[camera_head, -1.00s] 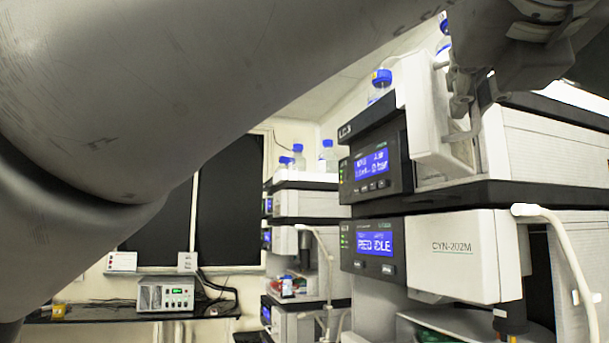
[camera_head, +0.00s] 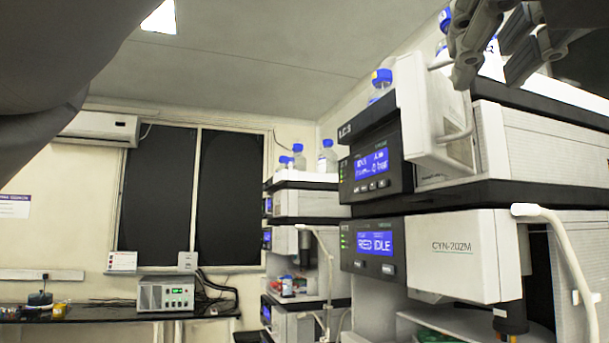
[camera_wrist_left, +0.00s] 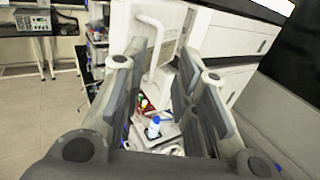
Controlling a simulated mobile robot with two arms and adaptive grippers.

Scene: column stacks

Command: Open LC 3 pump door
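The right gripper is not in view.
Below is the CYN-202M module (camera_head: 455,252) with a pale tube (camera_head: 565,255) at its right. Blue-capped bottles (camera_head: 381,84) stand on top of the stack. A second stack (camera_head: 305,203) and a bench with a grey box (camera_head: 166,293) are farther back.

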